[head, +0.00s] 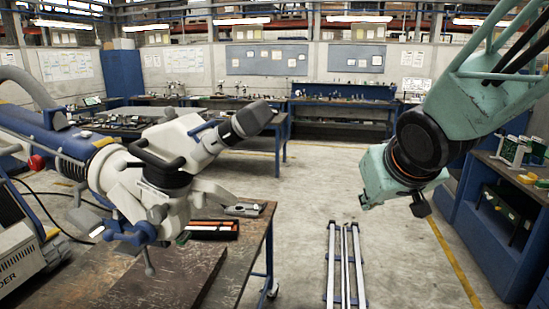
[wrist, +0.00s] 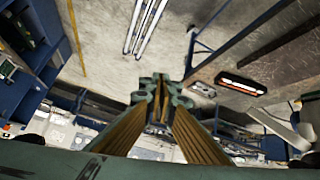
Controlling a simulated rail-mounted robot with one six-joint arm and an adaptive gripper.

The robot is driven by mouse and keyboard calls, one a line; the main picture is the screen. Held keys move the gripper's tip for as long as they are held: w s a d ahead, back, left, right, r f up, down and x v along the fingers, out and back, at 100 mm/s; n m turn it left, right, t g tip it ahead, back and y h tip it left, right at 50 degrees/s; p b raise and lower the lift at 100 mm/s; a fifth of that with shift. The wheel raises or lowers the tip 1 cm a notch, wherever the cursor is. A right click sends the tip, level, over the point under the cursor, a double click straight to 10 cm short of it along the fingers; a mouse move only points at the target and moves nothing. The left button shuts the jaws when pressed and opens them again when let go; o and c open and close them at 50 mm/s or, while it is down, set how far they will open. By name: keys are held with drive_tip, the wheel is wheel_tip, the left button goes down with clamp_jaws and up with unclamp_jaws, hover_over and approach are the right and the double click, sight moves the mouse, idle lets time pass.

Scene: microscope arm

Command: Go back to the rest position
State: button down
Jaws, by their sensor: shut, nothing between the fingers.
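My gripper (wrist: 162,80) shows in the middle of the wrist view, with its green fingertips together and nothing between them. It hangs above open floor, clear of the things around it. In the head view my green arm comes in from the upper right and bends down at a black joint; the fingers cannot be made out there. The white and blue microscope (head: 185,150) on its jointed arm stands at the left in the head view, well apart from my arm.
A wooden workbench (head: 165,275) at the lower left carries a black and orange tray (head: 212,229), also in the wrist view (wrist: 243,84). Floor rails (head: 345,265) lie in the middle. A blue shelf unit (head: 500,215) stands at the right.

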drive_tip(key=s+a+m+g+b, duration=0.1)
drive_tip(key=s+g, duration=0.3)
drive_tip(key=s, duration=3)
drive_tip(key=shift+s+a+m+g, duration=0.3)
drive_tip(key=shift+s+a+g, duration=0.05)
drive_tip(key=shift+a+g, duration=0.05)
drive_tip(key=shift+w, duration=0.2)
